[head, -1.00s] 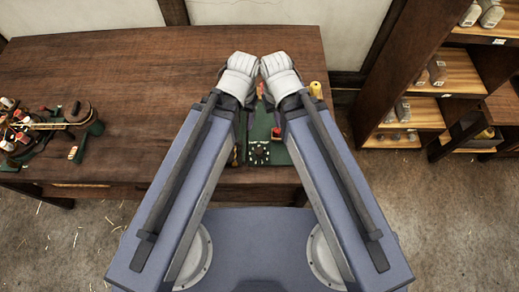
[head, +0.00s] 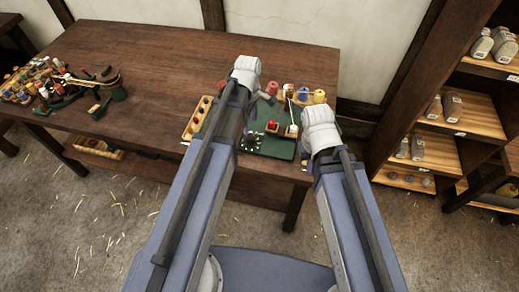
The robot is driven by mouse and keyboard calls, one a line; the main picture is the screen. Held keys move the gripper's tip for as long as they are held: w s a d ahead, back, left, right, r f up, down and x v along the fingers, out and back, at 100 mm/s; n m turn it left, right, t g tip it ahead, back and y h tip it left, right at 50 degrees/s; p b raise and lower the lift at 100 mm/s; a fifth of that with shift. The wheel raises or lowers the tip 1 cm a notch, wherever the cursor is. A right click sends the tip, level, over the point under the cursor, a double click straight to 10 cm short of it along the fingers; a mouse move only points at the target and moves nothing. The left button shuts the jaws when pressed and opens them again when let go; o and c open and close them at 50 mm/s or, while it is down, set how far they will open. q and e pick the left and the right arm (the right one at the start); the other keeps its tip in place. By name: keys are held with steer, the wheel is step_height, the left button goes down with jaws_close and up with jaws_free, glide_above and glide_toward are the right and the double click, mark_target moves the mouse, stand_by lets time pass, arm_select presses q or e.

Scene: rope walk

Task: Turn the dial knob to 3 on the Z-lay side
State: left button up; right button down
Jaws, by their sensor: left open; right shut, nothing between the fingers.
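A green board (head: 277,147) lies near the right end of the table and carries a small dark round dial (head: 250,142) with pale marks around it. The dial is small, so its setting and the Z-lay side cannot be read. My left gripper (head: 246,68) is above the table behind the dial; its forearm passes just left of the dial. My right gripper (head: 319,125) is at the right edge of the board, apart from the dial. The fingers of both grippers are hard to make out. Neither visibly holds anything.
A wooden rack with holes (head: 197,118) stands left of my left forearm. Red and yellow spools (head: 319,96) stand behind the board. A clutter of bobbins (head: 45,85) fills the table's left end. A shelf with grey bottles (head: 452,105) stands at right. The table's middle is bare.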

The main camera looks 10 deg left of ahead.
mark_target(250, 137)
arm_select(q)
step_height(250, 137, down, 8)
steer(key=b, duration=0.8)
steer(key=shift+s+r, duration=0.1)
steer(key=shift+c, duration=0.2)
jaws_close()
